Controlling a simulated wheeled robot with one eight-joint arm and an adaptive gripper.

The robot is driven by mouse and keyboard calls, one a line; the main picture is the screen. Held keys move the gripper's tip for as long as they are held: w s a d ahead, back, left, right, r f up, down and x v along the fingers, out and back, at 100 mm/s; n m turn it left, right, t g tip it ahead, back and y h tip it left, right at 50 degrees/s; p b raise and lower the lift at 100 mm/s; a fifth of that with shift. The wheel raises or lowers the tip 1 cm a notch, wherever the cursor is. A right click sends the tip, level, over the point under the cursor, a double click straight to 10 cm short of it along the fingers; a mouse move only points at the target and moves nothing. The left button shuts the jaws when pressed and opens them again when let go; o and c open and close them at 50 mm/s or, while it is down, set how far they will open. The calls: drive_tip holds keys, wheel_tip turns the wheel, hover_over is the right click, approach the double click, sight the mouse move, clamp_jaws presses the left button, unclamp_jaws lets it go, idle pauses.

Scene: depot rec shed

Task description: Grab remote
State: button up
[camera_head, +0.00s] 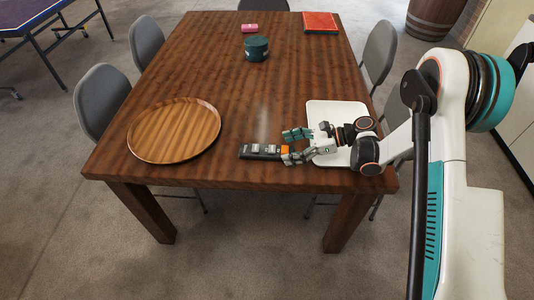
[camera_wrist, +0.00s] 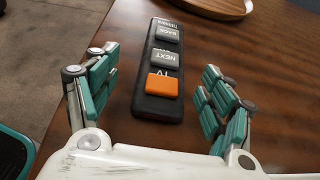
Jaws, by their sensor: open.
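The remote (camera_head: 260,152) is a dark slim bar lying on the wooden table near its front edge. In the wrist view the remote (camera_wrist: 160,70) shows grey BACK and NEXT buttons and an orange button at its near end. My gripper (camera_head: 290,146) is low over the table at the remote's right end. In the wrist view my gripper (camera_wrist: 158,78) is open, with one teal-padded finger on each side of the remote. Gaps show between both fingers and the remote, so it is not held. In the head view the fingers hide part of the remote's right end.
A round wooden tray (camera_head: 174,130) lies left of the remote. A white tray (camera_head: 318,112) is beneath and behind my gripper. The table's middle (camera_head: 250,90) is clear.

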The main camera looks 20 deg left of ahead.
sight(275, 149)
drive_tip(key=x, duration=0.1)
drive_tip(key=b+x, duration=0.1)
drive_tip(key=x, duration=0.2)
drive_tip(key=shift+w+b, duration=0.35)
drive_tip(key=shift+b, duration=0.05)
drive_tip(key=shift+s+a+f, duration=0.1)
drive_tip(key=shift+a, duration=0.35)
drive_tip(key=shift+c, duration=0.2)
drive_tip(key=c, duration=1.3)
drive_tip(key=shift+o, duration=0.2)
